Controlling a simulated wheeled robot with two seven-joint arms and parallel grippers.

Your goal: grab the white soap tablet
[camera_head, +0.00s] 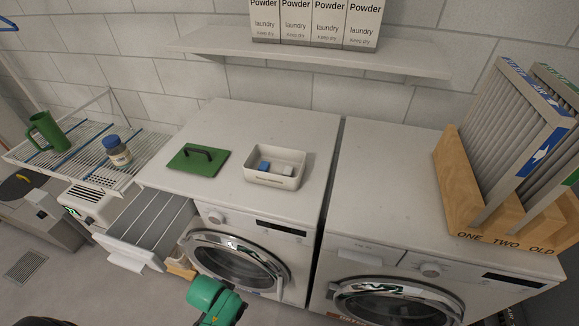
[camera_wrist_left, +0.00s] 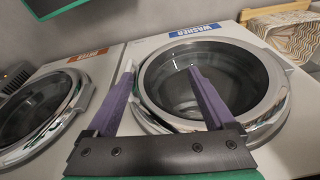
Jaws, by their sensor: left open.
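A white soap tablet (camera_head: 287,170) lies in an open white tub (camera_head: 274,181) on top of the left machine (camera_head: 240,121) in the head view. A blue tablet (camera_head: 263,166) lies beside it, to its left. In the left wrist view my left gripper (camera_wrist_left: 160,67) is open, with its two purple fingers apart and nothing between them. It points at the front of a machine with a round door (camera_wrist_left: 214,85) labelled "WASHER". The soap and tub do not show in that view. A green part of my arm (camera_head: 213,299) shows low in the head view. My right gripper is not in view.
A green lid (camera_head: 198,160) with a black handle lies left of the tub. A shelf (camera_head: 310,58) with powder boxes hangs above. A wooden rack (camera_head: 456,197) holding filters stands at right. An open drawer (camera_head: 165,224) juts out at left. The right machine top (camera_head: 384,180) is largely clear.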

